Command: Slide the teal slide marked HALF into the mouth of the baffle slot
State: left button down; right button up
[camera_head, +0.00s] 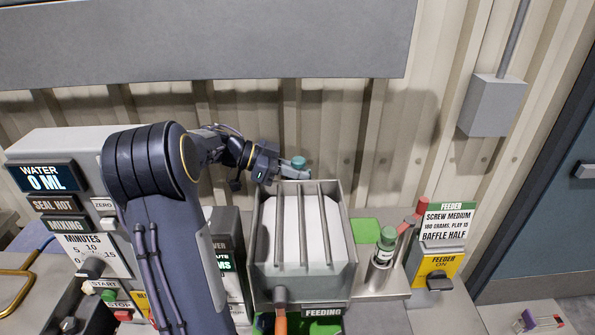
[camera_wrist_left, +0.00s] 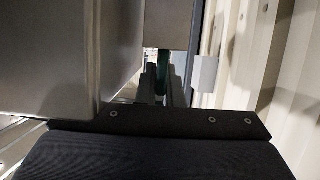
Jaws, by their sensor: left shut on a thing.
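My left gripper (camera_head: 290,168) reaches in from the left behind the feeder hopper (camera_head: 345,238) and is shut on the teal slide (camera_head: 299,161). In the left wrist view, a narrow teal strip of the slide (camera_wrist_left: 161,76) shows between the dark fingers of my left gripper (camera_wrist_left: 161,85). A grey metal block (camera_wrist_left: 167,24) stands just beyond it. The mouth of the baffle slot cannot be made out. My right gripper is not in view.
The hopper has bars over a white inside. A feeder sign (camera_head: 447,222) reads BAFFLE HALF. The corrugated wall (camera_head: 400,130) is close behind the hopper.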

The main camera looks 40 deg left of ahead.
aim_at(297, 159)
pick_arm(q)
jog(key=shift+r+p, duration=0.75)
jog(key=shift+r, duration=2)
jog(key=shift+f+b, duration=0.8)
jog(key=shift+f, duration=2.15)
jog(key=c, duration=1.6)
grip_release()
jog(key=shift+o, duration=0.6)
jog(key=shift+f, duration=0.1)
